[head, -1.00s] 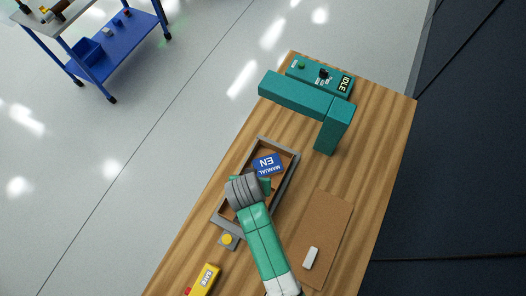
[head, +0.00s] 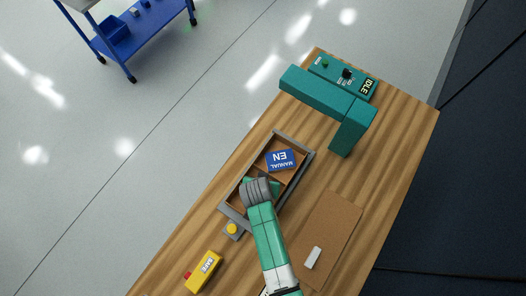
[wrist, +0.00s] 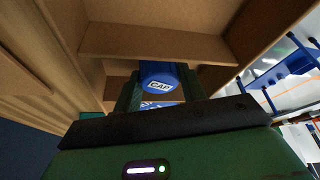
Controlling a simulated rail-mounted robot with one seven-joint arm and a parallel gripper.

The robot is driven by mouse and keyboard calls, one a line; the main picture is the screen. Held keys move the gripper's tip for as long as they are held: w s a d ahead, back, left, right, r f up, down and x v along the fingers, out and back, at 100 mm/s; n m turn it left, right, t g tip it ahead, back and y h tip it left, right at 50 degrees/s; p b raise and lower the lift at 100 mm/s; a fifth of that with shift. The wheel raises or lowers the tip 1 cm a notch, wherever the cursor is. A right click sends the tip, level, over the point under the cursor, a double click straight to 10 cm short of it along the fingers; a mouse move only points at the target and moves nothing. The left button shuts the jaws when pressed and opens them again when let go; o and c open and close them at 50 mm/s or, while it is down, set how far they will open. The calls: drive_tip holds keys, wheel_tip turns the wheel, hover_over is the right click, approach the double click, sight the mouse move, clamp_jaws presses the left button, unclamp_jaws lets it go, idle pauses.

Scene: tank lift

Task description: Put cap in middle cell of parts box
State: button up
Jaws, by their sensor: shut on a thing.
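The cap (wrist: 158,76) is blue with a white label reading CAP. It shows in the wrist view between the two green fingers of my gripper (wrist: 160,84), which is shut on it. The parts box (head: 297,168) has a grey rim and brown inside, with dividers. My gripper (head: 258,188) is over the box in the head view, where my wrist hides the cap and part of the cells. In the wrist view, box walls and a divider (wrist: 155,43) surround the cap. I cannot tell which cell it is over or its height.
A blue manual (head: 281,160) lies at the far end of the box. A brown mat (head: 332,225) bears a white block (head: 313,257). A teal fixture (head: 328,98) stands at the back.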

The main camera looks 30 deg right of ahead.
drive_tip(key=o, duration=0.9)
drive_tip(key=shift+f, duration=0.1)
drive_tip(key=shift+o, duration=0.2)
drive_tip(key=shift+r, duration=0.35)
drive_tip(key=p+v, duration=0.1)
drive_tip(key=v, duration=1)
drive_tip(key=shift+s+r+p, duration=0.2)
drive_tip(key=shift+r+p, duration=0.05)
drive_tip(key=shift+p, duration=0.1)
drive_tip(key=shift+a, duration=0.15)
